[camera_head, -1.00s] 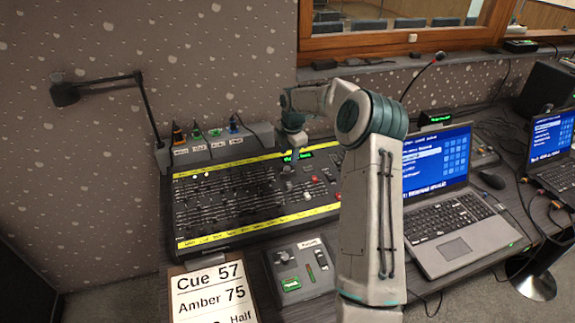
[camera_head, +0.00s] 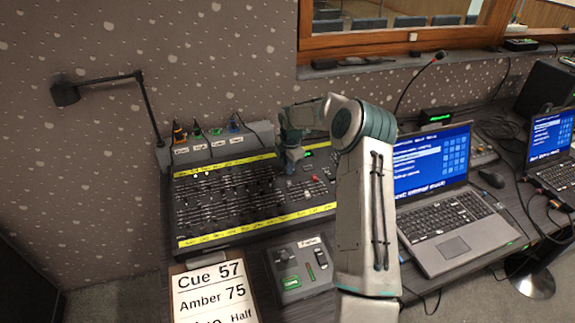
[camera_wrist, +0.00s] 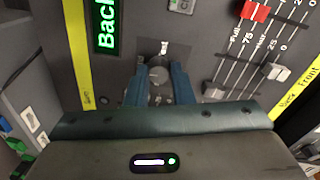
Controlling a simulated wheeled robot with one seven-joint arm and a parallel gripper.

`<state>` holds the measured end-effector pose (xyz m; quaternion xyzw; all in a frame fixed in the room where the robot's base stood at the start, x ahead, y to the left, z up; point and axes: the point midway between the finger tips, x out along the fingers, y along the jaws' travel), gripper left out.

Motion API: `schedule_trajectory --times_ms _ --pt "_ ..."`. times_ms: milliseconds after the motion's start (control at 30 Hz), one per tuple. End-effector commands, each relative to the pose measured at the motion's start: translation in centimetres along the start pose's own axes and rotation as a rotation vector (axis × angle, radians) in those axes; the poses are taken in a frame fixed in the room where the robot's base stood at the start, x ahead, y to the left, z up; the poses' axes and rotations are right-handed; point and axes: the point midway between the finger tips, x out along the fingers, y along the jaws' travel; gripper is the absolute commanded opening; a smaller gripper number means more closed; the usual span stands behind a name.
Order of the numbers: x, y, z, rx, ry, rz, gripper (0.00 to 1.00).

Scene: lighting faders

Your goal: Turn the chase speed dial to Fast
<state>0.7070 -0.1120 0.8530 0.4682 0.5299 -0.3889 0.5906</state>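A small grey round dial (camera_wrist: 158,76) shows in the wrist view on the dark lighting console (camera_head: 225,236), below a small white label that I cannot read. My gripper (camera_wrist: 157,68) is open, with one blue finger on each side of the dial and a narrow gap seeming to show around it. In the head view my gripper (camera_head: 291,166) points down at the upper right part of the console, and it hides the dial there. The dial's setting cannot be read.
A green lit display (camera_wrist: 106,25) is left of the dial. A red fader cap (camera_wrist: 255,12) and a white fader cap (camera_wrist: 276,72) are to the right. A laptop (camera_head: 455,205), a small control box (camera_head: 300,268) and a cue card (camera_head: 212,295) stand around the console.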

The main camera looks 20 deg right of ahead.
Motion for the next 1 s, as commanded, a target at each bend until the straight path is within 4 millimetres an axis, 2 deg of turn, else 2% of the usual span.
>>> schedule_trajectory --times_ms 267,467,1000 --pt "-0.01 0.04 0.00 0.034 -0.003 0.002 0.00" --pt "0.10 0.05 -0.03 0.138 -0.009 0.005 0.00" --pt "0.08 0.12 -0.11 0.629 -0.037 0.018 0.00"
